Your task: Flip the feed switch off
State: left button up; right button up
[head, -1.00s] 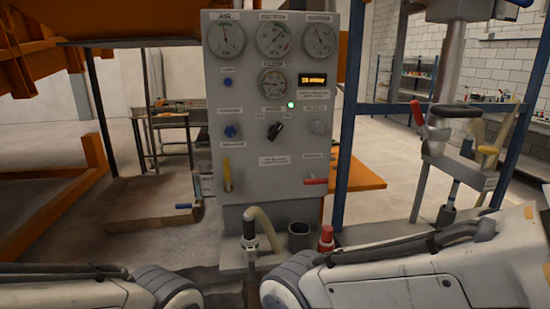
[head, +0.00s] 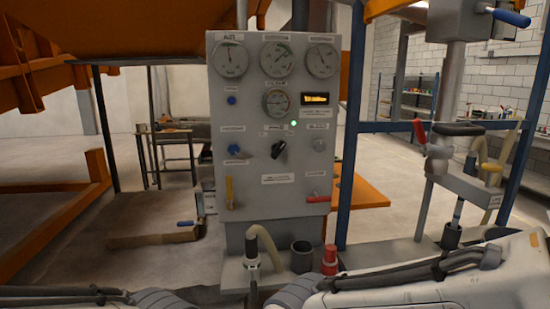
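The grey control panel (head: 222,110) stands upright in the middle of the head view. A black rotary switch (head: 279,149) sits in its middle, below a lit green lamp (head: 293,123). Its handle is tilted, with one end toward upper right. The small labels around it are too blurred to read, so I cannot confirm it is the feed switch or which setting it is on. My two arms show only as links along the bottom edge, well below the switch. Neither gripper is in view.
The panel also carries several gauges (head: 231,59), blue knobs (head: 235,150), a yellow lever (head: 229,190) and a red lever (head: 317,199). A hose (head: 265,246), a dark cup (head: 301,257) and a red-topped fitting (head: 329,260) stand below it. A blue post (head: 350,140) rises right of it.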

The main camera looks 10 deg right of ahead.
aim_at(276, 149)
jog(key=k, duration=0.65)
jog(key=z, duration=0.5)
jog(key=i, duration=1.3)
jog(key=u, duration=0.5)
